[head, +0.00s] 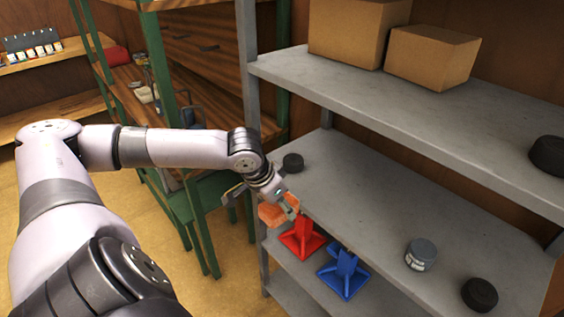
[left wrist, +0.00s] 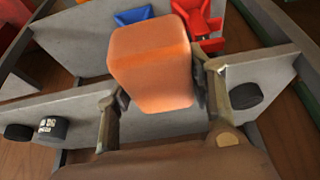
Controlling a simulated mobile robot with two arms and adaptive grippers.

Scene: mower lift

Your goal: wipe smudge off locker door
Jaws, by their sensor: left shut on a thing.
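My left gripper (head: 284,203) is shut on an orange sponge-like block (head: 270,214), held at the left front edge of the grey shelf rack. In the left wrist view the block (left wrist: 150,65) sits between the two fingers of the left gripper (left wrist: 158,88), and it hides part of the shelf behind. I cannot make out a locker door or a smudge in either view. My right gripper is not in view.
The grey rack (head: 380,190) holds cardboard boxes (head: 432,56), a grey can (head: 421,254) and black round pieces (head: 479,295).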

